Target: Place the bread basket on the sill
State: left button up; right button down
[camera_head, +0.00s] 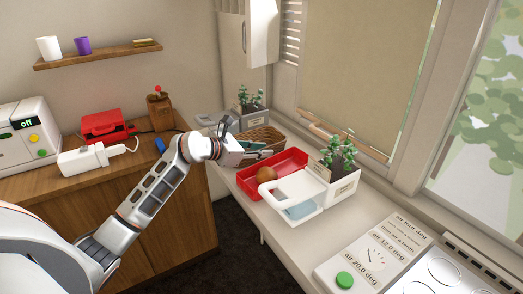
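A brown wicker basket (270,133) sits on the pale ledge (345,222) under the window, behind a red tray and partly hidden by my gripper. I take it for the bread basket. My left gripper (260,153) reaches in from the left at the basket's near side. Its fingers are small and dark there, so I cannot tell whether they are open or shut, or touching the basket. My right gripper is not in view.
A red tray (297,160) holds a round brown item (265,171). A white container (291,197) and a plant box (344,188) stand beside it. Another potted plant (249,103) stands behind the basket. A control panel (375,250) lies nearer. Bare ledge lies between container and panel.

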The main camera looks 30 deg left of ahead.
pick_arm(q)
jog(key=shift+r, duration=0.15)
jog(key=v, duration=1)
jog(key=shift+s+a+r+b, duration=0.1)
jog(key=shift+s+a+b, duration=0.1)
jog(key=shift+s+b, duration=0.1)
jog(key=shift+s+a+r, duration=0.2)
jog(key=shift+s+r, duration=0.15)
jog(key=shift+s, duration=0.15)
